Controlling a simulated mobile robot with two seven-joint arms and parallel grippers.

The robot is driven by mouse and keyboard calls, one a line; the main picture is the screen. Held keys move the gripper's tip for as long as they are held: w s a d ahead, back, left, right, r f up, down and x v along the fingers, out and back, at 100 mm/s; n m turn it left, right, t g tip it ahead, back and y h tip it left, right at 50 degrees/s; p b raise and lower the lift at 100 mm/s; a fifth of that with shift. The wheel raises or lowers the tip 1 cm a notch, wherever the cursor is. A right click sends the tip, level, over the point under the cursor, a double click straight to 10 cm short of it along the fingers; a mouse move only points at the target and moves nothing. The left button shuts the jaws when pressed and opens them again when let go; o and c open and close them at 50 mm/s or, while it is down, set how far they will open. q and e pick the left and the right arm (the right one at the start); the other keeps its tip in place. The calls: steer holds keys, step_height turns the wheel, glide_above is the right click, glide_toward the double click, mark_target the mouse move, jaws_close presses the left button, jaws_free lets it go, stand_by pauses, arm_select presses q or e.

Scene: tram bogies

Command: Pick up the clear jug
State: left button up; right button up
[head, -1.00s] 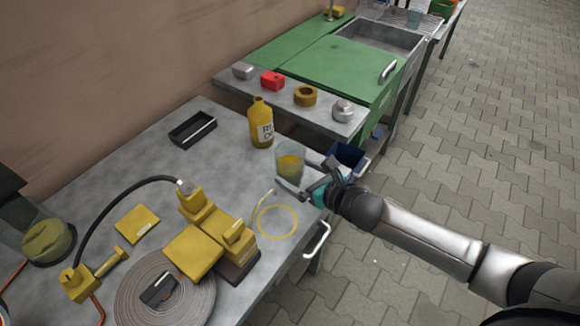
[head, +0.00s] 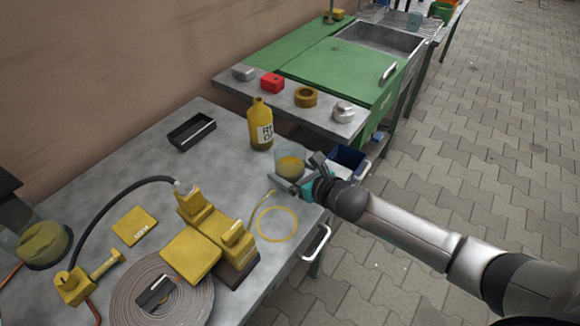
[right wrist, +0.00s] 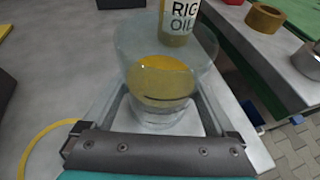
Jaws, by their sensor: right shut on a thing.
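The clear jug (head: 290,163) stands upright near the right edge of the grey workbench, with yellow liquid in its lower part. It also fills the middle of the right wrist view (right wrist: 165,75). My right gripper (head: 293,186) comes in from the right, low at the jug. In the right wrist view its fingers (right wrist: 163,118) lie on both sides of the jug's lower part, shut on it. The jug's base looks to be on or just above the bench; I cannot tell which. My left gripper is not in view.
A yellow oil bottle (head: 261,125) stands just behind the jug. A yellow ring (head: 277,224) lies in front of it, and a yellow tool (head: 210,245) with a coiled hose (head: 130,300) is further left. A blue bin (head: 347,160) is beside the bench edge.

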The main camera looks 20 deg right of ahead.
mark_target(285, 148)
steer(key=shift+c, duration=1.4)
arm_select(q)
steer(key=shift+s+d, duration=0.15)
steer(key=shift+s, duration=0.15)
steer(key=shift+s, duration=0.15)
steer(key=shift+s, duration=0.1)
arm_select(e)
steer(key=shift+r, duration=0.2)
steer(key=shift+r+p, duration=0.55)
steer(key=shift+r, duration=0.55)
step_height(285, 148, up, 4)
steer(key=shift+r+p, duration=0.2)
steer(key=shift+p, duration=0.7)
arm_select(q)
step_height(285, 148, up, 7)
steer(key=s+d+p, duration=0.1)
steer(key=p, duration=0.3)
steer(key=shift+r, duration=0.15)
arm_select(e)
steer(key=shift+r, duration=6.5)
